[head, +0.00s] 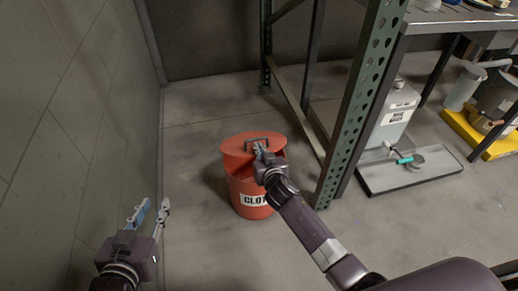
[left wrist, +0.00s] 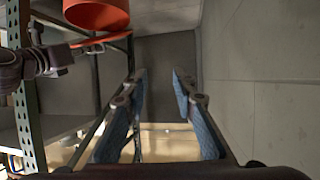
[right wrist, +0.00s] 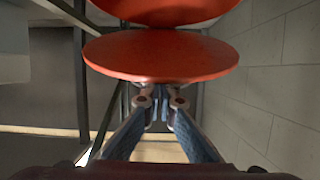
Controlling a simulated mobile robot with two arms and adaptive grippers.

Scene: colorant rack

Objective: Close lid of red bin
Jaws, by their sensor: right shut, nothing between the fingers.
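The red bin (head: 249,192) stands on the floor with "CLOT" readable on its white label. In the right wrist view the lid (right wrist: 160,55) shows as a broad disc beyond my fingers. My right gripper (head: 261,151) is shut and empty at the lid, close to the handle; whether it touches is unclear. My left gripper (head: 151,211) is open and empty, left of the bin. The bin also shows in the left wrist view (left wrist: 97,14).
A green rack post (head: 357,105) stands right of the bin. A grey wall (head: 80,110) runs along the left. The floor in front is clear.

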